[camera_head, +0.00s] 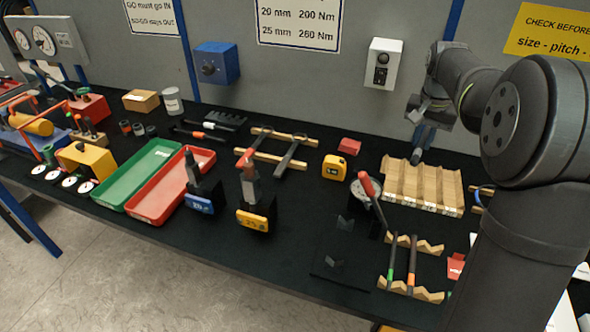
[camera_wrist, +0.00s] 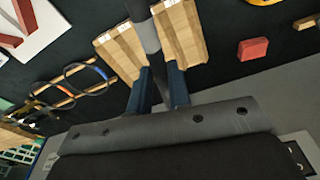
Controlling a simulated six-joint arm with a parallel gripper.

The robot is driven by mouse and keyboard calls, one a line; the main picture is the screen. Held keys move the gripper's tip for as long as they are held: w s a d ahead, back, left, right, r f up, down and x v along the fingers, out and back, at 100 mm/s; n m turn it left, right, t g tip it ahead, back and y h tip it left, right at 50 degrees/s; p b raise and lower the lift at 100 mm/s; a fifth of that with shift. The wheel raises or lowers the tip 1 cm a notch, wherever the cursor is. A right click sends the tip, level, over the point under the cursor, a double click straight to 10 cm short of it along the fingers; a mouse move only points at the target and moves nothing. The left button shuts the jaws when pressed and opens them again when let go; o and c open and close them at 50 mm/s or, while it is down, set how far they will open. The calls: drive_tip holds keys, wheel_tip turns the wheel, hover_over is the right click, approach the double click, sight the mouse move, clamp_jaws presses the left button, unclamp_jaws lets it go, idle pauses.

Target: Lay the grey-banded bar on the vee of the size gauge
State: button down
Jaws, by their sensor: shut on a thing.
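My gripper (camera_head: 424,134) is above the back edge of the wooden grooved rack (camera_head: 425,188). In the wrist view its two blue fingers (camera_wrist: 159,88) are shut on the grey-banded bar (camera_wrist: 151,38), a dark bar with a lighter grey band. The bar extends beyond the fingers over the rack; I cannot tell whether it touches the wood. In the head view the bar is mostly hidden by the gripper. Small dark vee-shaped pieces (camera_head: 334,262) stand on a black plate right of centre; they look like the size gauge's vee, but I cannot be sure.
A round dial with a red-handled tool (camera_head: 367,187) stands left of the rack. Notched wooden supports (camera_head: 411,291) in front hold green- and orange-banded bars. A yellow tape measure (camera_head: 334,167) and a red block (camera_head: 350,146) lie left of my gripper. Red and green trays (camera_head: 170,188) are farther left.

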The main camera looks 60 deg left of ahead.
drive_tip(key=n, duration=0.2)
hover_over(345, 190)
wheel_tip(345, 190, down, 19)
drive_tip(key=shift+s+d+r, duration=0.1)
drive_tip(key=shift+d, duration=0.05)
drive_tip(key=c, duration=1.3)
unclamp_jaws()
drive_tip(key=shift+c, duration=0.2)
wheel_tip(345, 190, up, 11)
drive_tip(key=s, duration=0.1)
drive_tip(key=shift+d, duration=0.45)
drive_tip(key=shift+o, duration=0.9)
drive_tip(key=shift+d+r, duration=0.1)
drive_tip(key=shift+r, duration=0.35)
